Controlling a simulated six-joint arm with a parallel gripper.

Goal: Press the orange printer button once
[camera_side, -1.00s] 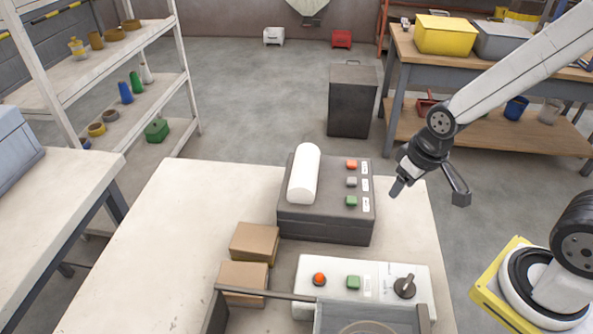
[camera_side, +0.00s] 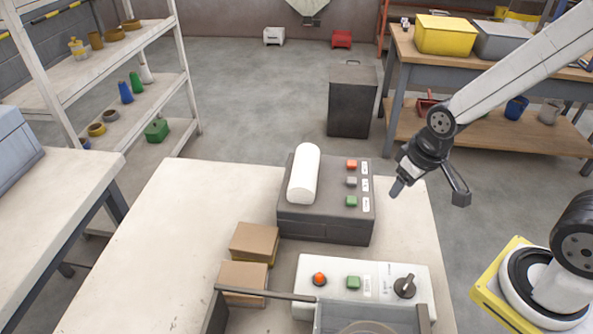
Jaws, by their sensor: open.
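The dark grey printer (camera_side: 325,226) stands on the table with a white paper roll (camera_side: 304,174) on its top left. Its orange button (camera_side: 351,165) is the rearmost in a column at the right of its top, above a grey button (camera_side: 351,182) and a green button (camera_side: 351,202). Each has a white label beside it. My gripper (camera_side: 428,194) is to the right of the printer, raised and apart from it. Its two fingers are spread wide with nothing between them. No part of it touches the orange button, which is in plain view.
A white control box (camera_side: 335,268) with a red-orange button, a green button and a black knob stands in front of the printer. Cardboard boxes (camera_side: 254,243) sit to the left, near a grey metal frame (camera_side: 262,293). The table's left part (camera_side: 180,225) is clear.

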